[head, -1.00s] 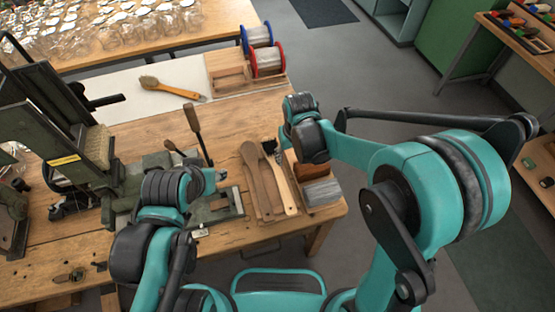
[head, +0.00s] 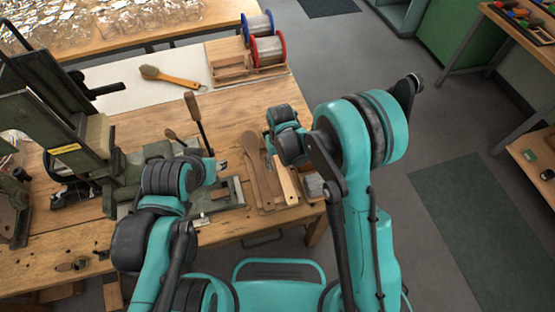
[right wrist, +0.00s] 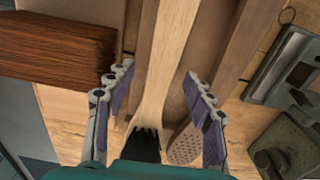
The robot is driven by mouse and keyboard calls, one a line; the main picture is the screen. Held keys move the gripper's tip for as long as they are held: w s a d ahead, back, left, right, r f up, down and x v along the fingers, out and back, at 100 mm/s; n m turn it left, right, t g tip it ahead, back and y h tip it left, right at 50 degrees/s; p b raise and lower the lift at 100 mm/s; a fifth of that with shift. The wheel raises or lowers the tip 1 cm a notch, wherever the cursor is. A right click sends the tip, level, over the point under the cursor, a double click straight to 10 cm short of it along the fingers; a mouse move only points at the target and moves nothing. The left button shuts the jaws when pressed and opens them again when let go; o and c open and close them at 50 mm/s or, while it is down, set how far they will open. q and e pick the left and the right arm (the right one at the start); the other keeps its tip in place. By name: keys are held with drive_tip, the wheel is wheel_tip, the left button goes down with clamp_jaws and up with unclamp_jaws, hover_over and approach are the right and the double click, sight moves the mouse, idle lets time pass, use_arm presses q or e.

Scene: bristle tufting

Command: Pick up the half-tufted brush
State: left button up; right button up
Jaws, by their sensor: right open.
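A pale wooden brush with black bristles at its head lies lengthwise in the right wrist view; its handle (right wrist: 172,50) runs between my right fingers. It seems to be the half-tufted brush, and its pale handle (head: 285,182) also shows in the head view. A brush with a bare, holed head (right wrist: 184,146) lies beside it. My right gripper (right wrist: 159,72) is open, one finger on each side of the pale brush, with gaps visible; contact cannot be told. In the head view the right wrist hides the brush heads. My left gripper (head: 222,164) hangs left of the brushes; its jaws are unclear.
A dark green machine (head: 75,140) with levers stands at left on the wooden bench (head: 140,235). A finished-looking brush (head: 170,77) lies farther back, near wire spools (head: 267,50).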

drive_tip(key=shift+r, duration=0.1)
clamp_jaws()
